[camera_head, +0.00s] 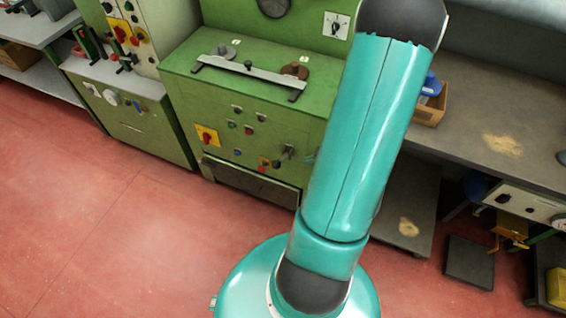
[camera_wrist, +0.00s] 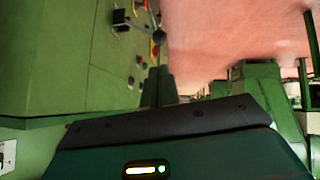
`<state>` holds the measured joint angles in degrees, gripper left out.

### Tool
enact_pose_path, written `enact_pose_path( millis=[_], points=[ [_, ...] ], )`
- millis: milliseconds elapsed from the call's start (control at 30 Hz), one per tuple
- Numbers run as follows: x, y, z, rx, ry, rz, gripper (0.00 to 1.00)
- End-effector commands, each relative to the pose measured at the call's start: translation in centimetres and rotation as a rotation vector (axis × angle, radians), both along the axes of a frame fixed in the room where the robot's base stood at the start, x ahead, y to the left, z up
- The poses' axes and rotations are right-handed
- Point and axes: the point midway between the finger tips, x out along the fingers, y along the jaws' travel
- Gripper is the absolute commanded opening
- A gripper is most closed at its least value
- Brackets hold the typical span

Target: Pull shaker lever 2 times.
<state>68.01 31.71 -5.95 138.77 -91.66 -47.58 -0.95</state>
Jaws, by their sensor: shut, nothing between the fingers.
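A green machine (camera_head: 248,125) stands ahead with several knobs, buttons and switches on its front. A small dark lever-like handle (camera_head: 288,151) sticks out on the right of that front; I cannot tell whether it is the shaker lever. In the wrist view, a green panel with controls is at the upper left, with a black handle (camera_wrist: 121,19) and a round black knob (camera_wrist: 159,38). My gripper (camera_wrist: 163,84) shows only partly in the wrist view, shut and empty, mostly behind my dark wrist edge. It appears apart from the controls. In the head view my arm hides it.
A metal bar (camera_head: 250,74) lies across the machine top. A grey bench (camera_head: 500,110) with cork-coloured granules is at right, with a box (camera_head: 432,105) on it. Another green machine (camera_head: 135,115) stands at left. The red floor (camera_head: 90,220) is clear at left.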

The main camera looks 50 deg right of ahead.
Motion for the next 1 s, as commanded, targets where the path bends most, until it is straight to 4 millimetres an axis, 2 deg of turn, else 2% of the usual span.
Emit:
enact_pose_path(
  millis=[133,267,700,1000],
  points=[
    [0.2,0.0,-0.3,0.001,0.000,-0.001,0.00],
    [1.3,0.2,-1.4,0.003,0.001,-0.001,0.00],
    [7.4,1.3,-7.5,0.003,0.001,-0.002,0.00],
    [9.9,1.6,-9.8,0.000,0.001,-0.004,0.00]
  ],
)
